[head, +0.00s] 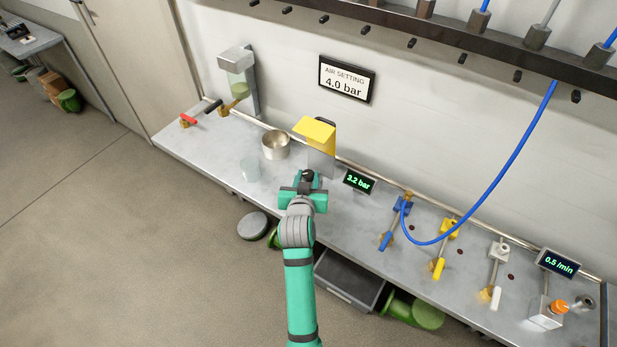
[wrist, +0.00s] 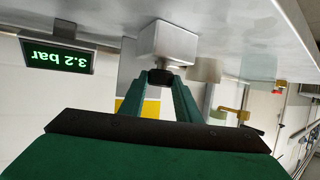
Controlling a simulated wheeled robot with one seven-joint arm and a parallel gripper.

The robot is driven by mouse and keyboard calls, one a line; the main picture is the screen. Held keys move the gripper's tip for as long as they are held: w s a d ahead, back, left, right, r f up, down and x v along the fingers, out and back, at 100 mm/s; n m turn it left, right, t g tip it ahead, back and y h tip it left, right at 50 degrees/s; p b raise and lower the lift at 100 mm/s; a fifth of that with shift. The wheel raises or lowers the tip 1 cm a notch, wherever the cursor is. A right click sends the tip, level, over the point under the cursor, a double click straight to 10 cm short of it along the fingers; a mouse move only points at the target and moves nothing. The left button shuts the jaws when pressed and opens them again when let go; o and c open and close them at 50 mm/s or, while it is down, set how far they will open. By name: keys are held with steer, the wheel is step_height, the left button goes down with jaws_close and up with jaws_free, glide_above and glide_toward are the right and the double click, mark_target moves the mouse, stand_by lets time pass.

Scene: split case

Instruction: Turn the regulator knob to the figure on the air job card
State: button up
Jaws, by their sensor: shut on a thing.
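The air job card (head: 346,79) on the wall reads "AIR SETTING 4.0 bar". The pressure display (head: 359,181) on the bench reads 3.2 bar; it also shows upside down in the wrist view (wrist: 57,57). The regulator is a pale grey block (wrist: 167,40) with a dark knob (wrist: 160,76) on its face. My gripper (head: 307,178) is at the regulator, its two green fingers closed on the sides of the knob. In the head view my gripper hides most of the regulator.
A yellow-topped unit (head: 316,129) stands just behind my gripper. A metal pot (head: 276,145) and a clear cup (head: 251,170) stand to its left. To the right are blue, yellow and white valves, a blue hose (head: 512,165) and a 0.5 l/min display (head: 558,264).

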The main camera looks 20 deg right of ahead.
steer(key=m+g+h, duration=0.2)
steer(key=m+h, duration=0.1)
steer(key=m+g+h, duration=0.1)
steer(key=shift+w+a+m, duration=0.35)
steer(key=shift+a+m, duration=0.05)
steer(key=shift+m+g+h, duration=0.9)
steer(key=shift+g, duration=0.2)
steer(key=o, duration=1)
steer(key=shift+o, duration=0.2)
steer(key=v, duration=1)
steer(key=shift+a+r, duration=0.2)
steer(key=shift+a, duration=0.15)
